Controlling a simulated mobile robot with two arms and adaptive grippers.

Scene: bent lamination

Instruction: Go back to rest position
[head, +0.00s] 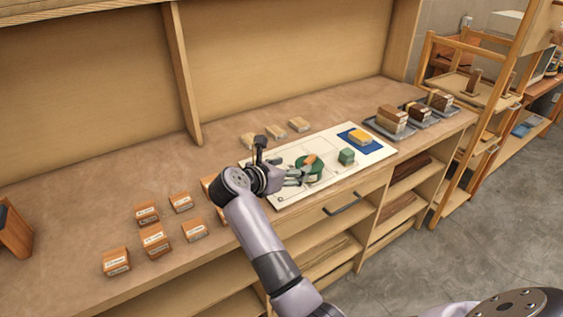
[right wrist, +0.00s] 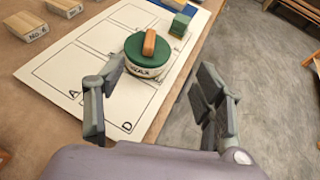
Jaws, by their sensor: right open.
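My right gripper (head: 300,178) is open over the white board's front edge. In the right wrist view its two fingers (right wrist: 162,80) are wide apart with nothing between the tips. A round tin with a green lid, marked WAX (head: 312,172), stands on the white board (head: 290,192) just beyond the fingers. It also shows in the right wrist view (right wrist: 147,68), with an orange block (right wrist: 149,42) lying on its lid. The gripper partly hides the tin in the head view. My left gripper is not in view.
A green block (head: 346,157) and a yellow block (head: 360,137) on a blue patch are on the board. Pale wooden blocks (head: 275,132) lie behind it. Several orange-brown labelled blocks (head: 155,240) stand at left. Dark trays with brown blocks (head: 393,120) stand at right. A shelf rack (head: 470,85) stands beyond.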

